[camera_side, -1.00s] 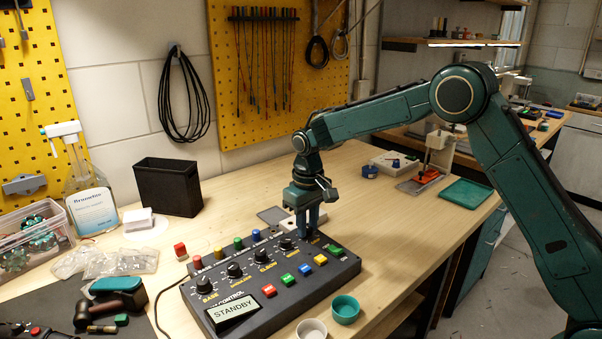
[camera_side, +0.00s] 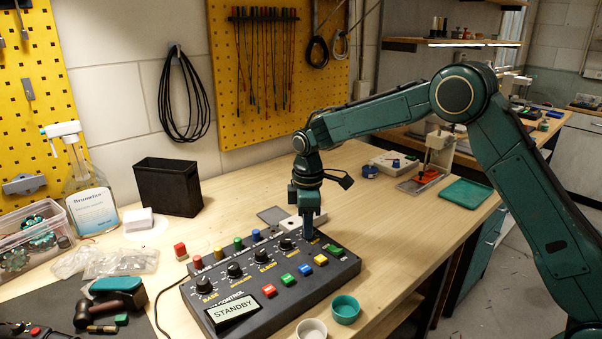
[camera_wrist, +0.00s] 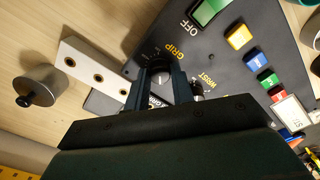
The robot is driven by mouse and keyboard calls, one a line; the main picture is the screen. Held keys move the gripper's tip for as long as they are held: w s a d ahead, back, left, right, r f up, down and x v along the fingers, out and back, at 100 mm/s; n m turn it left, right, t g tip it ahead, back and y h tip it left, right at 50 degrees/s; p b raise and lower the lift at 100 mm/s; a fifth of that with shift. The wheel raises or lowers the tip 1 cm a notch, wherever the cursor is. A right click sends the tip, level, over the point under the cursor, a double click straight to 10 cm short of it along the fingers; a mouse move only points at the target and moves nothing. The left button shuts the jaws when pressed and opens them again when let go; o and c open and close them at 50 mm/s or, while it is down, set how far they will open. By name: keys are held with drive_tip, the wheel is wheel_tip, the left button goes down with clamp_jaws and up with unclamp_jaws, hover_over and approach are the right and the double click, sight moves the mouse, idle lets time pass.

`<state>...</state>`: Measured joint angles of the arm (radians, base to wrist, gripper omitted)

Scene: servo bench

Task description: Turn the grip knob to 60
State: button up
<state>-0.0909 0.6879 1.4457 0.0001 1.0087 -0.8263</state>
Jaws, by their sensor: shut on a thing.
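The dark control box (camera_side: 335,272) lies on the wooden bench, with a row of black knobs and a display reading STANDBY (camera_side: 235,310). The grip knob (camera_wrist: 158,72) is black and round, beside the yellow GRIP label in the wrist view. My gripper (camera_side: 307,236) points down at the far right end of the knob row, and its fingers hide the knob in the side view. In the wrist view my gripper (camera_wrist: 160,78) is shut on the knob, one finger on each side. The scale around the knob is mostly covered, so I cannot read its setting.
The wrist knob (camera_side: 286,244) stands close beside my gripper. A pale block with holes (camera_wrist: 92,68) and a grey cylinder (camera_wrist: 40,87) lie just off the box.

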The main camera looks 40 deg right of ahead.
drive_tip(key=shift+r+n, duration=0.1)
drive_tip(key=shift+n, duration=0.2)
drive_tip(key=o, duration=1)
drive_tip(key=shift+r, duration=0.1)
wheel_tip(320, 180, up, 14)
drive_tip(key=shift+f, duration=0.25)
drive_tip(key=shift+r, duration=0.1)
idle(0.4)
